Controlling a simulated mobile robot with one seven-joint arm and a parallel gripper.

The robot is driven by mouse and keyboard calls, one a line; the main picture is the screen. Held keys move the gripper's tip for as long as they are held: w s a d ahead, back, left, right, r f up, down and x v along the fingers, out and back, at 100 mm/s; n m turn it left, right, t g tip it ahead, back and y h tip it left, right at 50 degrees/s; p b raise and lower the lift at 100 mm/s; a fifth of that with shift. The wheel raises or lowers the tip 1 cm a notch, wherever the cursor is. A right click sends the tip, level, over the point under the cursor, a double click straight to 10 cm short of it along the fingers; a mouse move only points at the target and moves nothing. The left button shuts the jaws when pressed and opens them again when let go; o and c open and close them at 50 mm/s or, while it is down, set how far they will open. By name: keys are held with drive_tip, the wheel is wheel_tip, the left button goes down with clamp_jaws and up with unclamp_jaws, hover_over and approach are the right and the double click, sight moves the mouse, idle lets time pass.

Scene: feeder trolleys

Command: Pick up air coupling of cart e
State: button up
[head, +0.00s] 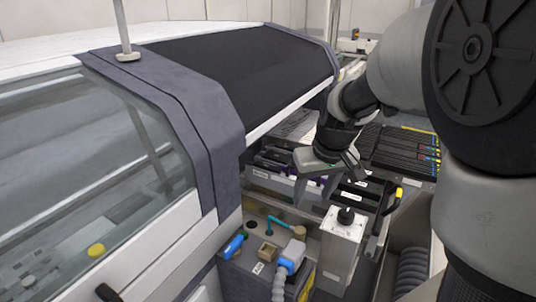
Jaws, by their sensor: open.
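My gripper (340,177) is open and empty, hanging at the right of centre above the trolley trays. Below it and to the left is a dark connection box (258,281). A blue coupling piece with a green end (234,246) lies at the box's left. A light-blue connector (293,252) with a pale ribbed hose stands at its right. I cannot tell which of these is the air coupling of cart e; no readable cart letter shows. My gripper is apart from both.
A teal handle (285,224) sticks out behind the box. A grey post with a black knob (342,238) stands to its right. The large white machine (180,250) with a dark cover (225,70) fills the left. Black feeders (405,150) lie behind my gripper.

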drive_tip(key=b, duration=0.3)
approach(300, 229)
wheel_tip(300, 229, down, 2)
drive_tip(key=shift+w+b+x, duration=0.15)
drive_tip(key=shift+b+x, duration=0.4)
drive_tip(key=shift+x, duration=1.05)
drive_tip(key=shift+w+b+x, duration=0.15)
drive_tip(key=shift+b+x, duration=0.4)
drive_tip(key=shift+x, duration=1.05)
drive_tip(key=shift+r, duration=0.15)
clamp_jaws()
